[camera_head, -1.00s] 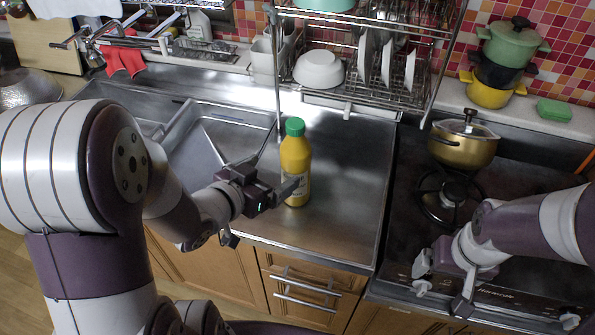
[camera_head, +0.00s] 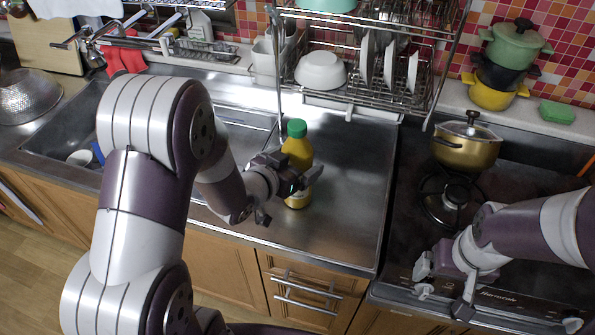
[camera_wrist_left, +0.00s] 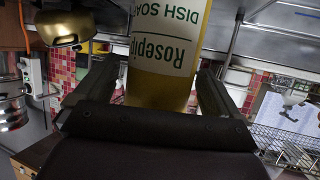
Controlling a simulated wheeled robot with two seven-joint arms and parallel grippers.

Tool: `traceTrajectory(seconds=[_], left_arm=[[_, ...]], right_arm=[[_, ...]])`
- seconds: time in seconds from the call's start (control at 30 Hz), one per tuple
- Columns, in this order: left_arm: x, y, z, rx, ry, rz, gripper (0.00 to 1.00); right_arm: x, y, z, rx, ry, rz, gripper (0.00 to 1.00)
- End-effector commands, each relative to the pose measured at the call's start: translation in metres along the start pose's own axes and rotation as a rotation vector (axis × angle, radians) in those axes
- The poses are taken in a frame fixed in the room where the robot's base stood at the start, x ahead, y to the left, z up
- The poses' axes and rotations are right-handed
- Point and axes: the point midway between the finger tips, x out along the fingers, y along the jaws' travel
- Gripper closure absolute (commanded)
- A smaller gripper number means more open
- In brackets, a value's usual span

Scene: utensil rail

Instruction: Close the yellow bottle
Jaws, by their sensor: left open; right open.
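The yellow bottle (camera_head: 299,150) stands upright on the steel counter, with a green cap (camera_head: 297,128) on its top. Its "Dish Soap" label shows upside down in the left wrist view (camera_wrist_left: 163,50). My left gripper (camera_head: 296,180) is open at the bottle's middle, with the bottle's body between its two fingers; I cannot tell whether they touch it. The cap is out of the left wrist view, so I cannot tell how tightly it sits. My right gripper (camera_head: 444,292) is open and empty in front of the stove, well apart from the bottle.
A dish rack (camera_head: 385,85) with a white bowl (camera_head: 320,71) and plates stands behind the bottle. A gold pot (camera_head: 466,147) sits on the stove at right. The sink (camera_head: 62,135) is at left. Counter right of the bottle is clear.

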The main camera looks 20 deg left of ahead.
Motion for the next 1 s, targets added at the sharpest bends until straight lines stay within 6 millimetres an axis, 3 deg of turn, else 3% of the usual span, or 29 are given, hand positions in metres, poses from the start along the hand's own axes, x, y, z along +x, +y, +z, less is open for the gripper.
traceTrajectory(seconds=[0.13, 0.43, 0.47, 0.63, 0.67, 1.0], left_arm=[[0.0098, 0.0001, 0.0005, -0.001, -0.001, 0.0, 0.03], [0.0099, 0.0, 0.0004, 0.0, -0.001, -0.001, 0.03], [0.0099, 0.0, 0.0004, 0.0, -0.001, -0.001, 0.1], [0.0098, 0.0, 0.0003, 0.0, -0.001, 0.0, 0.65], [0.0098, 0.0, 0.0003, 0.0, -0.001, 0.0, 0.71], [0.008, -0.0001, -0.0055, 0.002, 0.002, 0.0, 0.71]], right_arm=[[-0.0006, 0.0, -0.0001, 0.0, 0.0, 0.0, 0.06], [-0.0005, 0.0, 0.0, 0.0, 0.0, 0.0, 0.06], [-0.0005, 0.0, 0.0, 0.0, 0.0, 0.0, 0.06], [-0.0005, 0.0, 0.0, 0.0, 0.0, 0.0, 0.06], [-0.0005, 0.0, 0.0, 0.0, 0.0, 0.0, 0.06], [-0.0012, 0.0, -0.0001, 0.0, 0.0, 0.0, 0.06]])
